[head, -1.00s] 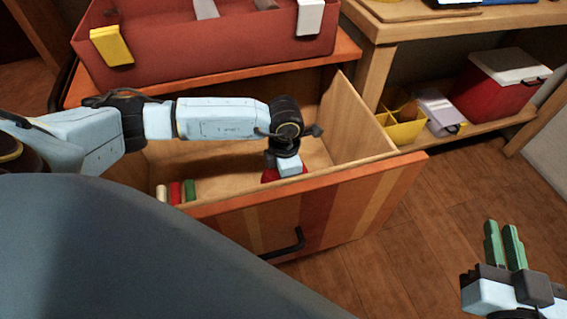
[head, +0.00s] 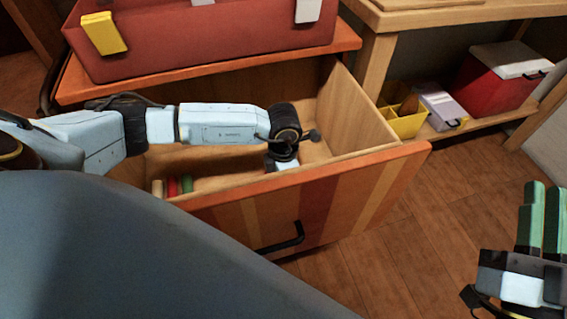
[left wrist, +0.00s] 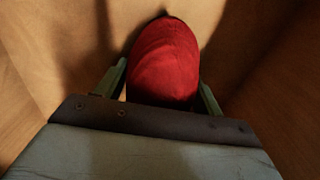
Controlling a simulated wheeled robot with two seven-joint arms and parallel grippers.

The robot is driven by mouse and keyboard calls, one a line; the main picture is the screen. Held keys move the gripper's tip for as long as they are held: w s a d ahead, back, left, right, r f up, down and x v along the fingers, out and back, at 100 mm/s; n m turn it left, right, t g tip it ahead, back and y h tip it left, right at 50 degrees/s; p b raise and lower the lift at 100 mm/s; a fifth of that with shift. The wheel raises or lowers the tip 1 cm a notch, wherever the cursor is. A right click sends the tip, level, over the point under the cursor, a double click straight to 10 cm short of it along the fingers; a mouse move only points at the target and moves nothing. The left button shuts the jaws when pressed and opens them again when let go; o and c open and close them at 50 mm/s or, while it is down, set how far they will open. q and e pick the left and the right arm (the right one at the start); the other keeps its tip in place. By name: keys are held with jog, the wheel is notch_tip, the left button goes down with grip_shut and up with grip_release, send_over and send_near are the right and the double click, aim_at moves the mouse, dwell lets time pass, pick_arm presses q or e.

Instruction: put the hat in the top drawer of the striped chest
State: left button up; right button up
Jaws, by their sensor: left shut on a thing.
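The striped chest's top drawer (head: 355,205) is pulled open, its front banded in orange, brown and light wood with a black handle (head: 281,240). My left arm reaches over it, and my left gripper (head: 284,167) is down inside the drawer, its fingertips hidden behind the drawer front. In the left wrist view the red hat (left wrist: 165,62) sits between the two green fingers of the left gripper (left wrist: 163,88), which is shut on it, with wooden drawer surfaces around. The hat is hidden in the head view. My right gripper (head: 541,215) is at the right edge, fingers apart, over the floor.
Small white, red and green rolls (head: 172,187) lie in the drawer's left part. A red bin (head: 200,45) with yellow and white clips stands on the chest top. A shelf at right holds a yellow divided box (head: 405,122) and a red cooler (head: 495,80).

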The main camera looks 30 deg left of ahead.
pick_arm(q)
jog(key=shift+f, duration=0.15)
jog(key=o, duration=1)
pick_arm(e)
jog(key=shift+s+r, duration=0.1)
jog(key=shift+r, duration=0.05)
pick_arm(q)
jog(key=shift+r, duration=0.25)
notch_tip(320, 180, up, 3)
jog(key=shift+f+p, duration=0.1)
jog(key=shift+p, duration=0.7)
notch_tip(320, 180, up, 3)
jog(key=shift+r+p, duration=0.1)
jog(key=shift+p, duration=0.6)
notch_tip(320, 180, up, 5)
jog(key=shift+r+p, duration=0.15)
jog(key=shift+p, duration=0.95)
jog(key=shift+r, duration=0.3)
pick_arm(e)
jog(key=s+d+f+g+h, duration=0.2)
jog(key=s+f+g, duration=0.1)
jog(key=f+g, duration=0.4)
jog(key=s+d+f+g+h, duration=0.2)
jog(key=f+g, duration=0.5)
jog(key=f, duration=0.5)
jog(key=shift+s+d+m+h, duration=0.4)
jog(key=shift+s+d, duration=0.1)
jog(key=shift+d, duration=0.3)
